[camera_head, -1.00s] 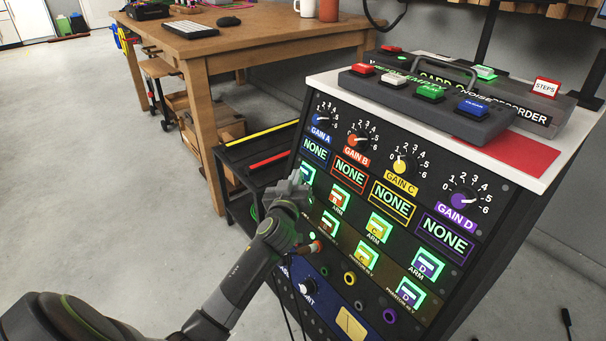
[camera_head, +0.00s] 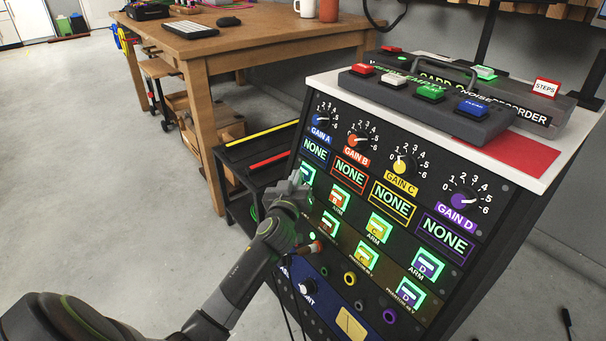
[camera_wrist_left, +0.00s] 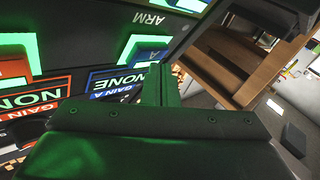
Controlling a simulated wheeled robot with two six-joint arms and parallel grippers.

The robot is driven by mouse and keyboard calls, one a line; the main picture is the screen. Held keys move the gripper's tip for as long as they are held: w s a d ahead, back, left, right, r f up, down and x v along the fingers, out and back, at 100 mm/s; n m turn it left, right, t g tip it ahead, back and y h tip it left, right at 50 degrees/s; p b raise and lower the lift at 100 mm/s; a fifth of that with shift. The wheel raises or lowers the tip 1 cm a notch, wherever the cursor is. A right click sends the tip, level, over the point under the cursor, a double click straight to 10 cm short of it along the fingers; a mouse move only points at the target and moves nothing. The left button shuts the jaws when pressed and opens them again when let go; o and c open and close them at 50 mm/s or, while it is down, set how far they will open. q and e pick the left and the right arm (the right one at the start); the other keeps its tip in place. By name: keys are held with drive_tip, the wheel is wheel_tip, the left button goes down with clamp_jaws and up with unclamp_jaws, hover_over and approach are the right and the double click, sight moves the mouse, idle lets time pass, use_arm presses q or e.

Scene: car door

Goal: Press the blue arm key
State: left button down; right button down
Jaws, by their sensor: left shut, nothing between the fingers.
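The blue arm key (camera_head: 307,174) is the leftmost key of the upper lit row on the rack's front, under the blue NONE display (camera_head: 315,150). It has a bright green surround and is partly hidden behind my left gripper (camera_head: 297,184). My left gripper is shut and empty, with its tip right at this key. In the left wrist view the shut fingers (camera_wrist_left: 160,85) point toward the key's green surround (camera_wrist_left: 146,46). I cannot tell whether the tip touches the key.
The orange arm key (camera_head: 337,200) is just right of the gripper, with yellow and purple keys further right. Gain knobs (camera_head: 359,140) are above. A plug (camera_head: 315,247) and cables are below. A wooden table (camera_head: 205,45) stands behind at the left.

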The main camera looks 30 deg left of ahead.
idle(0.6)
use_arm(q)
drive_tip(key=shift+w+d+f+b, duration=0.15)
drive_tip(key=shift+w+b, duration=0.25)
drive_tip(key=shift+b, duration=0.05)
drive_tip(key=shift+s, duration=0.4)
drive_tip(key=shift+r, duration=0.2)
drive_tip(key=s+a+r+p, duration=0.2)
drive_tip(key=s, duration=0.3)
drive_tip(key=shift+s+a+p, duration=0.15)
drive_tip(key=shift+a+p, duration=0.1)
drive_tip(key=shift+p, duration=0.1)
